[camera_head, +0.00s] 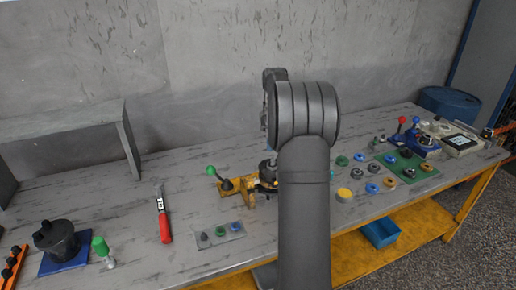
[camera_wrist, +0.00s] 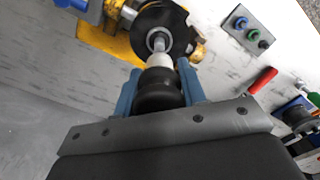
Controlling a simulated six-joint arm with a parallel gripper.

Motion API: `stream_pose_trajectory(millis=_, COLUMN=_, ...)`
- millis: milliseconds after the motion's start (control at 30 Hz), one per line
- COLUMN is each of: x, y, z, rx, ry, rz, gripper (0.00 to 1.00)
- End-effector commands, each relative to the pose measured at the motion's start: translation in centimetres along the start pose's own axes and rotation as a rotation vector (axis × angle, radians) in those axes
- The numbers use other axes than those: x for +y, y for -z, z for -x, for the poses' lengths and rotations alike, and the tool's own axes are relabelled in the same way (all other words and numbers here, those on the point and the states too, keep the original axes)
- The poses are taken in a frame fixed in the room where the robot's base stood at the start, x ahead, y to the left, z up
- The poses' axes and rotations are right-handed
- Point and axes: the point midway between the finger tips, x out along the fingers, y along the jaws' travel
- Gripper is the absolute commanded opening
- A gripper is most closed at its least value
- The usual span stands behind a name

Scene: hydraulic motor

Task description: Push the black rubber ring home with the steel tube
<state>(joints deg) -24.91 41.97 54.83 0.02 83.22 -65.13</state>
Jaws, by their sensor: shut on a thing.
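In the wrist view my gripper (camera_wrist: 158,70) has its two blue fingers shut on the black ribbed handle (camera_wrist: 160,94) of a tool. A pale steel tube (camera_wrist: 160,61) extends from this handle toward the black round motor housing (camera_wrist: 178,17). A metal shaft end (camera_wrist: 158,42) shows at the housing's centre, and the tube's tip is close to it; I cannot tell whether they touch. The housing sits in a yellow fixture (camera_wrist: 98,36). I cannot make out the black rubber ring. In the head view my arm hides the gripper and most of the housing; the yellow fixture (camera_head: 237,188) shows.
A grey plate with small knobs (camera_head: 220,233) and a red-handled tool (camera_head: 165,228) lie left of the arm. A black pot (camera_head: 57,240) stands on a blue mat at far left. Several rings and a green mat (camera_head: 424,166) lie right. Bare bench lies behind the fixture.

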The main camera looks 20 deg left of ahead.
Motion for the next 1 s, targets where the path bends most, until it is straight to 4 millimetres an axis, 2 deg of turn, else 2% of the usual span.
stream_pose_trajectory(millis=167, x=0.0, y=-0.1, z=-0.6, rx=0.000, ry=0.000, rz=0.001, gripper=0.12)
stream_pose_trajectory(millis=600, x=0.0, y=0.0, z=-3.8, rx=0.000, ry=0.000, rz=0.000, gripper=0.12)
stream_pose_trajectory(millis=1000, x=0.0, y=0.0, z=-4.1, rx=0.000, ry=-0.001, rz=0.000, gripper=0.12)
